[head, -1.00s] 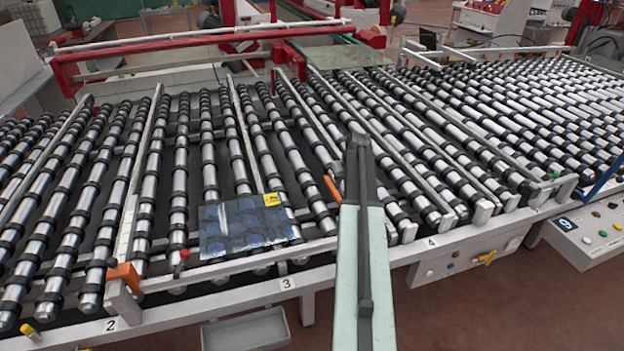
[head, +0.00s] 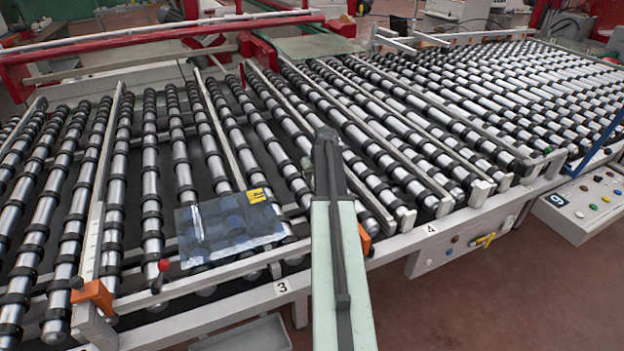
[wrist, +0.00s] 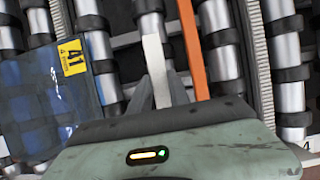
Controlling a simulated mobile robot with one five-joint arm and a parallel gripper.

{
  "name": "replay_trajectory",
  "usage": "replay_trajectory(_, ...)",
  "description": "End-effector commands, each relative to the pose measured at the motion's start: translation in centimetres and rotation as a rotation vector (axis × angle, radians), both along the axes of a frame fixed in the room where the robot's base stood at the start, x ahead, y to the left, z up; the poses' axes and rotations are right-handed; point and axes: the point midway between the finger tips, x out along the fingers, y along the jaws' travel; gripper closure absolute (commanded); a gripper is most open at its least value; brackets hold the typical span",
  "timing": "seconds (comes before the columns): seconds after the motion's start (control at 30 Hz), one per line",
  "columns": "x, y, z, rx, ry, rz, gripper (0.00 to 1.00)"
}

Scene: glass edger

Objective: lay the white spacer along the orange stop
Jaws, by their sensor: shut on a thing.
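In the wrist view, my gripper (wrist: 164,92) is shut on the white spacer (wrist: 153,58), a narrow white strip pointing away from me between the dark fingers. The orange stop (wrist: 190,45) is a long thin bar just to the right of the spacer. They run nearly parallel, with a gap showing between them. I cannot tell how high the spacer is. In the head view, a small orange piece (head: 364,240), likely the stop's end, shows right of my arm. My arm hides the gripper and the spacer there.
A bluish glass pane (head: 228,228) with a yellow label (head: 256,196) lies on the rollers left of my arm. Its label 41 also shows in the wrist view (wrist: 72,57). An orange block (head: 95,296) and a red-knobbed lever (head: 160,275) stand at the front rail.

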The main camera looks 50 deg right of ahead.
Motion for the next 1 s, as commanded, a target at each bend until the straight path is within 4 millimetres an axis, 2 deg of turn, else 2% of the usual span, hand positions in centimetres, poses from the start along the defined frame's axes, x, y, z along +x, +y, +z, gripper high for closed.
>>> replay_trajectory(0.03, 0.0, 0.1, -1.2, 0.000, 0.000, 0.001, 1.00)
replay_trajectory(0.4, 0.1, 0.2, -5.3, 0.000, 0.000, 0.003, 1.00)
replay_trajectory(1.0, 0.2, 0.3, -5.9, 0.000, 0.000, 0.004, 1.00)
